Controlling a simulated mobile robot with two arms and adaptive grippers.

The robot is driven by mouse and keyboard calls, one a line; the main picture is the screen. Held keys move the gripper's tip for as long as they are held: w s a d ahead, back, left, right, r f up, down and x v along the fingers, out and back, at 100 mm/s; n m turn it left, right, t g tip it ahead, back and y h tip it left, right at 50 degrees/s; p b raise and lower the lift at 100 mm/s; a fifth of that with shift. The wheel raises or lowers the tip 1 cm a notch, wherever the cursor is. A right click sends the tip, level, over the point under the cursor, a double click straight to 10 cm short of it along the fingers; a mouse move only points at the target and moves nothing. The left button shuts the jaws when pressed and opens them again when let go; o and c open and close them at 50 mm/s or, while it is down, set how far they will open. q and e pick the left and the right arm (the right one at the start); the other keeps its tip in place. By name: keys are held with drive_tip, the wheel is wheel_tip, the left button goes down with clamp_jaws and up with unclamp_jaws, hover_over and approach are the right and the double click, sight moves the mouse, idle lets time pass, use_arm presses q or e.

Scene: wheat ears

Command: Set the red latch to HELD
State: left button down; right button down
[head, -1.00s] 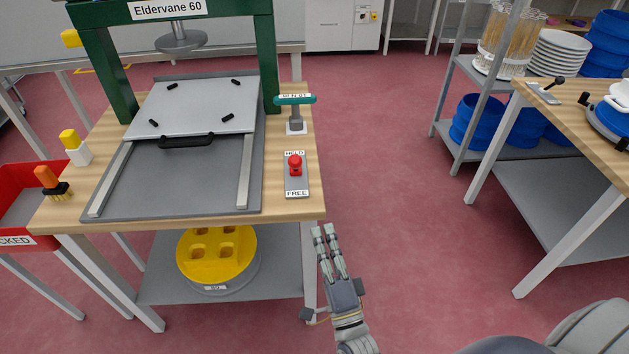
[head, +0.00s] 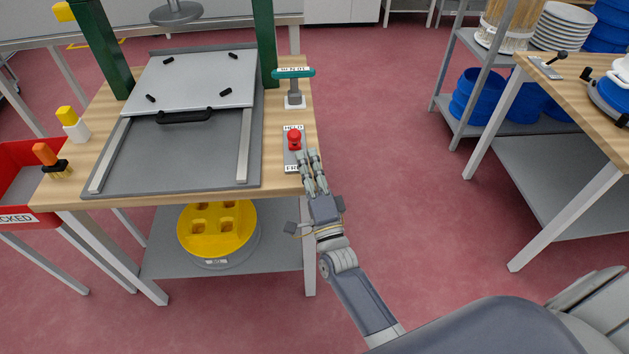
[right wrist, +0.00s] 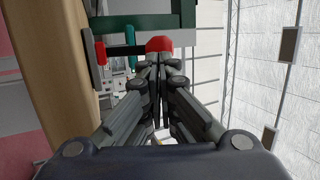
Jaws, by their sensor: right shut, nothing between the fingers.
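The red latch (head: 294,140) is a red knob on a grey plate (head: 290,163) at the right edge of the wooden bench. The plate has a HELD label at its far end and a FREE label at its near end. The knob appears in the far half, closer to HELD. My right gripper (head: 307,153) is shut and empty, with its fingertips just on the near right side of the knob, covering part of FREE. In the right wrist view the red knob (right wrist: 160,43) shows right beyond the closed fingertips; whether they touch it I cannot tell. My left gripper is out of view.
A teal T-handle (head: 293,73) stands behind the latch. A grey press plate (head: 180,155) with a black handle (head: 185,116) lies to its left under a green frame (head: 266,40). Open floor (head: 400,150) separates this bench from the right table (head: 600,130).

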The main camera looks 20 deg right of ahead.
drive_tip(key=shift+x, duration=1.05)
